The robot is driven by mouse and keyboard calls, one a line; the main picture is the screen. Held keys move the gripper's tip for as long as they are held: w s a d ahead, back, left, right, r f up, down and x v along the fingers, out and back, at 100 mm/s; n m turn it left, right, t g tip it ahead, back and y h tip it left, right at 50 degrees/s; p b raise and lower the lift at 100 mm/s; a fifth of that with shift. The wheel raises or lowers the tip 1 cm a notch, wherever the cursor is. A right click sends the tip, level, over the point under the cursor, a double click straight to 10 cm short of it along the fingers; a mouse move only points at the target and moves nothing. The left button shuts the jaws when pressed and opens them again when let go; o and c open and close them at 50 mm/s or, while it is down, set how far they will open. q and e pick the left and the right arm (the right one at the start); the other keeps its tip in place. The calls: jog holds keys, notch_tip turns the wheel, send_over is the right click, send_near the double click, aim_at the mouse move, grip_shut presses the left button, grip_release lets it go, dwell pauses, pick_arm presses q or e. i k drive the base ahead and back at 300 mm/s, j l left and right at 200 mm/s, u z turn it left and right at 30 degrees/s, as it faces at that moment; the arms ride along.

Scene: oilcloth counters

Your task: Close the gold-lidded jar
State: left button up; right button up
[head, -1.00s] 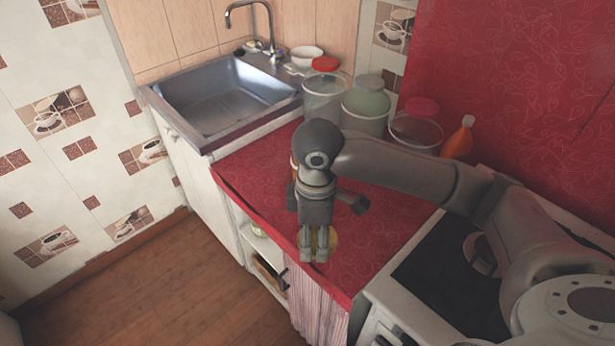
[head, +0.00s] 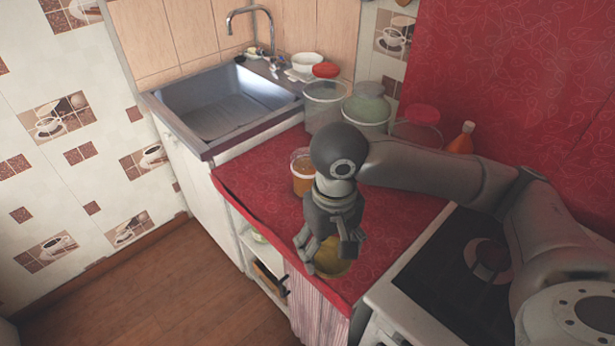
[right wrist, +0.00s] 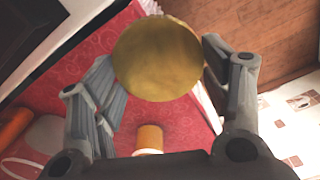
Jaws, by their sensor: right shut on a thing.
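A round gold lid (head: 331,260) is between the fingers of my right gripper (head: 328,250), near the front edge of the red counter. The right wrist view shows the lid (right wrist: 158,60) face-on, with a finger at each side. The gripper is shut on it. A small jar with orange contents (head: 302,182) stands upright on the counter behind the gripper, partly covered by my wrist. It also shows small in the right wrist view (right wrist: 149,137). No gold lid shows on it. My left gripper is not in view.
Large clear jars with red (head: 325,92) and green (head: 367,105) lids stand at the back, with another red-lidded jar (head: 418,125) and an orange bottle (head: 462,138). The sink (head: 225,105) is at left, the stove (head: 455,265) at right. The counter left of the jar is clear.

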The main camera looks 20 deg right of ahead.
aim_at(302, 172)
jog(key=i+j, duration=0.15)
jog(key=i, duration=0.3)
jog(key=i+j, duration=0.15)
jog(key=i, duration=0.3)
jog(key=i+j, duration=0.15)
jog(key=i, duration=0.3)
jog(key=z, duration=1.75)
